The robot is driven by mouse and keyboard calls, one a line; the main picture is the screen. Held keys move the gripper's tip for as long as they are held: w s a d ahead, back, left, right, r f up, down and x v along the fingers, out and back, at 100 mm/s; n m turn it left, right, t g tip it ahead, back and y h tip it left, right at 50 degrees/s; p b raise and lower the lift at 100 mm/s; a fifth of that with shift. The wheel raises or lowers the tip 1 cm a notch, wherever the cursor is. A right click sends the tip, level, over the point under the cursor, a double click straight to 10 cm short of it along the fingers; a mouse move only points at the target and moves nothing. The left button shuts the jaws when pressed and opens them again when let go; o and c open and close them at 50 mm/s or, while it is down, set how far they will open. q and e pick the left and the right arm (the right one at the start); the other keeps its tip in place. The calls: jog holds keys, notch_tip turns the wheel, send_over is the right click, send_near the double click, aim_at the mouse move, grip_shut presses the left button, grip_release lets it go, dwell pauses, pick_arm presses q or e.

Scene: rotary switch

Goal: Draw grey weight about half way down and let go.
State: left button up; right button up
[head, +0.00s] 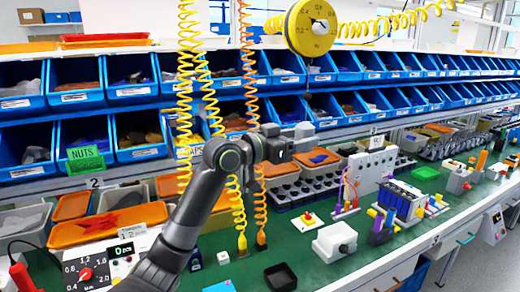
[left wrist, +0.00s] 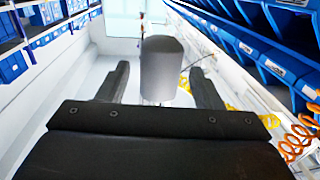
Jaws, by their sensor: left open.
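The grey weight (left wrist: 163,70) is a rounded cylinder in the left wrist view. It stands between the two dark fingers of my left gripper (left wrist: 160,82), with a visible gap on each side. In the head view the grey weight (head: 304,130) shows small at the tip of my left gripper (head: 299,143), below the round yellow dial unit (head: 312,27). The gripper is open around the weight and not closed on it. The gripper partly hides the weight's lower part in the head view. My right gripper is not in view.
Rows of blue bins (head: 133,80) stand behind the arm. Yellow coiled hoses (head: 190,90) and an orange one (head: 248,80) hang close to my left forearm. The green bench (head: 250,272) below holds fixtures, a white box (head: 334,240) and a black tray (head: 280,277).

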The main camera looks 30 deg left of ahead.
pick_arm(q)
jog(key=b+v, duration=0.4)
jog(key=v, duration=1.1)
jog(key=shift+s, duration=0.1)
